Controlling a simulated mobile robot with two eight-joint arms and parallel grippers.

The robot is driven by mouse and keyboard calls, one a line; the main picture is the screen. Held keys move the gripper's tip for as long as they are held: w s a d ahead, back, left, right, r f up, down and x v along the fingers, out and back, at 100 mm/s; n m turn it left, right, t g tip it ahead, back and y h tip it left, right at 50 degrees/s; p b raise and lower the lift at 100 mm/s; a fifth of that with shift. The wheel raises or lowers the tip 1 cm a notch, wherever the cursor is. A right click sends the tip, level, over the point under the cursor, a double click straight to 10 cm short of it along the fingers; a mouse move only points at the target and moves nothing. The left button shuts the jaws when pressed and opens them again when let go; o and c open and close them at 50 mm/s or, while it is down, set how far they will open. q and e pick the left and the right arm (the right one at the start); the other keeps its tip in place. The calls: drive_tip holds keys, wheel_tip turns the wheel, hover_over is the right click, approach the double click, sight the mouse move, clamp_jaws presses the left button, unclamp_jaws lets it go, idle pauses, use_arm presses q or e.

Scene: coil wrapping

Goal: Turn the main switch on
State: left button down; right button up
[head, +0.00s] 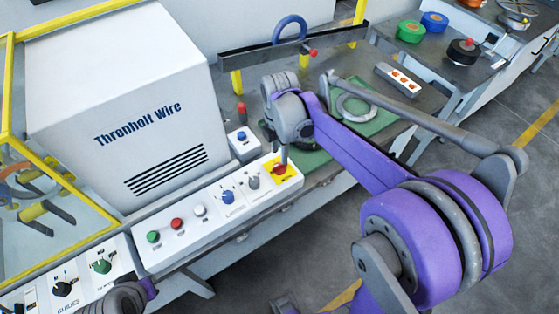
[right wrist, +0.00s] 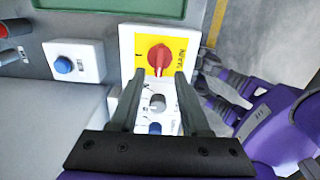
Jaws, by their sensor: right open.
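The main switch (head: 281,169) is a red rotary knob on a yellow plate at the right end of the white control panel (head: 208,213). In the right wrist view the red knob (right wrist: 159,56) lies beyond the fingertips, its handle roughly in line with the fingers, with an "I" mark to its left and lettering to its right. My right gripper (head: 284,154) is close over the switch in the head view. In the right wrist view the right gripper (right wrist: 157,80) has its two fingers apart with nothing between them. Whether they touch the knob is unclear. My left gripper is not visible.
A grey knob (head: 253,181), a blue knob (head: 228,196) and several buttons share the panel. A small box with a blue button (head: 243,145) stands behind it. A white machine housing (head: 120,100) rises at left; a green mat (head: 372,122) lies on the bench.

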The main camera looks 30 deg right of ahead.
sight(280, 164)
wheel_tip(280, 164, down, 5)
drive_tip(key=shift+r, duration=0.1)
idle(0.3)
clamp_jaws()
